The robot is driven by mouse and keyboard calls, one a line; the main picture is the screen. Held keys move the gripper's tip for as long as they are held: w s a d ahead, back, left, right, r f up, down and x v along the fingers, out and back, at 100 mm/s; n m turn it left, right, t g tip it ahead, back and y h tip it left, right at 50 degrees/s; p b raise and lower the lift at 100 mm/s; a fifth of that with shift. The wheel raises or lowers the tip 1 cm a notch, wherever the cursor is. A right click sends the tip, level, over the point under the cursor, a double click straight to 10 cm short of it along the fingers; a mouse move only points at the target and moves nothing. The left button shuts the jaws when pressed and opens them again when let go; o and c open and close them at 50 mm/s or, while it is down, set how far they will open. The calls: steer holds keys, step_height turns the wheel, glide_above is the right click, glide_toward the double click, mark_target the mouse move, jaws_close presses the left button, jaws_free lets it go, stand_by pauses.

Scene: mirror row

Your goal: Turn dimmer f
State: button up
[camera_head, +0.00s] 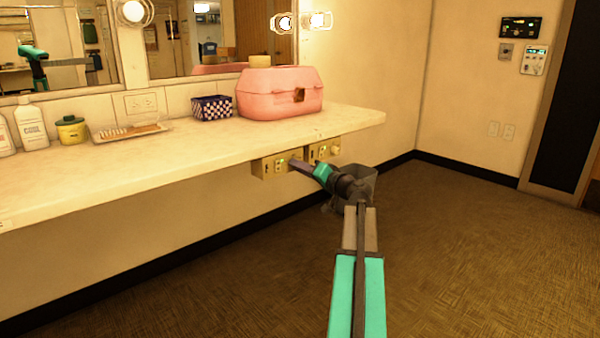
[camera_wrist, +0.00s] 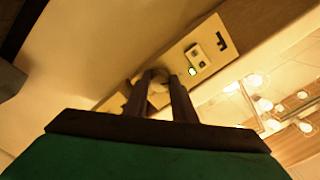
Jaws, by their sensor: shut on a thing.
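Two brass dimmer plates sit on the front edge of the counter, a left one (camera_head: 266,167) and a right one (camera_head: 313,153). My gripper (camera_head: 293,163) is at the right end of the left plate. In the wrist view, my gripper's fingers (camera_wrist: 160,76) are shut on a pale round knob (camera_wrist: 158,97), one finger on each side. Most of the knob is hidden by the fingers. The right plate's knob (camera_head: 335,149) is free.
The white counter (camera_head: 200,158) overhangs the plates. The floor (camera_head: 470,240) at right is clear.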

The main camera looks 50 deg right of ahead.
stand_by(0.3)
steer(key=o, duration=1.1)
steer(key=shift+s, duration=0.15)
steer(key=s+p, duration=0.1)
steer(key=s, duration=0.3)
steer(key=s+p, duration=0.2)
steer(key=s, duration=0.3)
steer(key=s+a+p, duration=0.1)
steer(key=s, duration=0.3)
steer(key=shift+s+p, duration=0.25)
steer(key=shift+p, duration=0.15)
